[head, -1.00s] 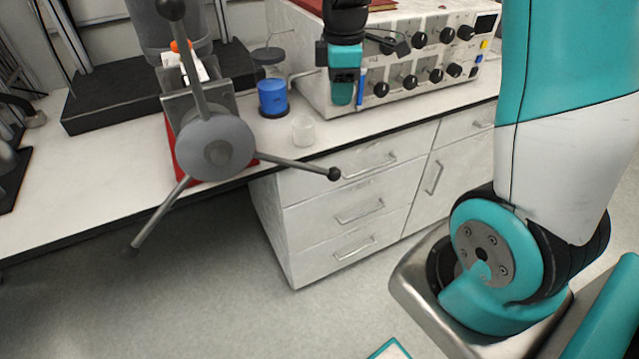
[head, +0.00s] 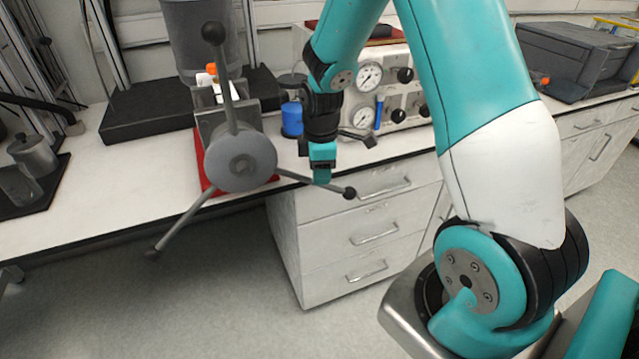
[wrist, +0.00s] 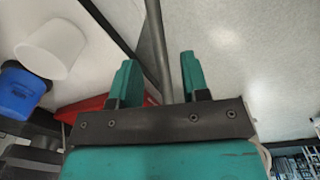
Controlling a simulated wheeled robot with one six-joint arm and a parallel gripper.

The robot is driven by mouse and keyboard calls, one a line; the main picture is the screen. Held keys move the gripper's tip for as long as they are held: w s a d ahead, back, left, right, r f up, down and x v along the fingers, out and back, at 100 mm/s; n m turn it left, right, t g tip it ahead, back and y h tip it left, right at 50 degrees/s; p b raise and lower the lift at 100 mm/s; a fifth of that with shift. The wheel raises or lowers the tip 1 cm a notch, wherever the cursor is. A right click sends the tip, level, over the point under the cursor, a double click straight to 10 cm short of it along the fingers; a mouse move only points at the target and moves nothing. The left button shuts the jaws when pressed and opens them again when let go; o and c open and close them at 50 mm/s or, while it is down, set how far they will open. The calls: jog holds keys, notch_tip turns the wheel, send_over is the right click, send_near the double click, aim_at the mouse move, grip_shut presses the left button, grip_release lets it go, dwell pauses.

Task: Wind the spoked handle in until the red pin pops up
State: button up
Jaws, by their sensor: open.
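The spoked handle has a grey round hub (head: 240,162) and three spokes with dark ball ends. One spoke points up, one lower left, and the right spoke (head: 290,175) slopes slightly down to its ball (head: 349,193). My gripper (head: 321,178) is at the outer part of the right spoke, inboard of the ball. In the wrist view my gripper (wrist: 160,75) is open, with the grey spoke (wrist: 157,35) running between its fingers. A small orange-red piece (head: 211,68) shows above the handle's mount; I cannot tell if it is the red pin.
A red base (head: 205,180) sits under the mount on the white bench. A blue container (head: 292,119) stands behind my gripper and also shows in the wrist view (wrist: 22,92), beside a white cup (wrist: 52,48). A panel with gauges (head: 369,77) and drawers (head: 370,235) are nearby.

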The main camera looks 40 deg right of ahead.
notch_tip(320, 180, down, 5)
jog(key=shift+w+d+r, duration=0.1)
jog(key=shift+w, duration=0.05)
grip_shut()
